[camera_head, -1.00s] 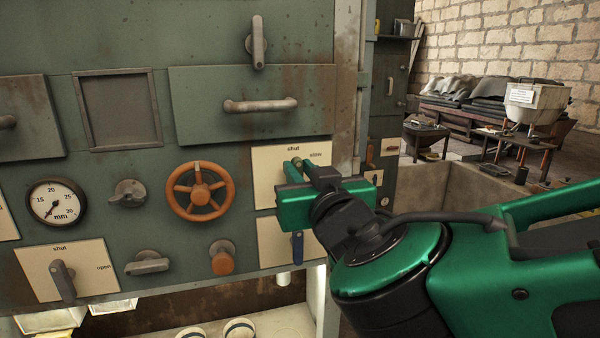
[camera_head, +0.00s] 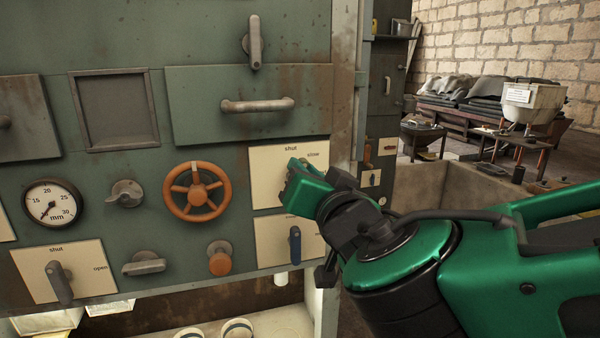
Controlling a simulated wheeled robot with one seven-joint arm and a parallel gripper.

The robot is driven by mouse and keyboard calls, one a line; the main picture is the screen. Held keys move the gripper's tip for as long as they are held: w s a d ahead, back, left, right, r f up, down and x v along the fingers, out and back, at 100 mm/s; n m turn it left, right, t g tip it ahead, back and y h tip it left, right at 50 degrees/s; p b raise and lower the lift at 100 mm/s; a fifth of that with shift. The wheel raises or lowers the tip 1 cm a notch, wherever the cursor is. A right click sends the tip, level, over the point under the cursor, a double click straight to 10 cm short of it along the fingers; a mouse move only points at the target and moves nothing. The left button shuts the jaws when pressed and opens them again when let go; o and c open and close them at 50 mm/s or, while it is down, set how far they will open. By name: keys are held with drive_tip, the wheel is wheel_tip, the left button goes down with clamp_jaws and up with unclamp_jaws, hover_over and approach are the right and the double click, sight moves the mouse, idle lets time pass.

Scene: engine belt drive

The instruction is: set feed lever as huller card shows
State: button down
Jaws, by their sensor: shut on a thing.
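The feed lever's cream plate (camera_head: 268,165) is on the right of the green panel, marked "shut" at the top and "slow" to its right. My green and black gripper (camera_head: 297,172) is at this plate, shut on the lever there. The lever is mostly hidden behind the fingers, so its exact setting cannot be read. A white card (camera_head: 518,95) is on the pale hopper (camera_head: 540,104) at the back right. Its writing is too small to read.
To the left are an orange handwheel (camera_head: 195,192), an orange knob (camera_head: 220,264), a mm dial (camera_head: 52,204) and a grey lever (camera_head: 60,283) on a shut/open plate. A drawer handle (camera_head: 257,105) juts out above.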

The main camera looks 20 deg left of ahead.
drive_tip(key=f+m, duration=0.1)
drive_tip(key=m, duration=0.3)
drive_tip(key=d+f+m, duration=0.1)
drive_tip(key=m, duration=0.7)
drive_tip(key=shift+w+d+f+m, duration=0.25)
drive_tip(key=shift+w+f+m, duration=0.15)
idle(0.3)
drive_tip(key=c, duration=1.7)
unclamp_jaws()
drive_tip(key=shift+r, duration=0.1)
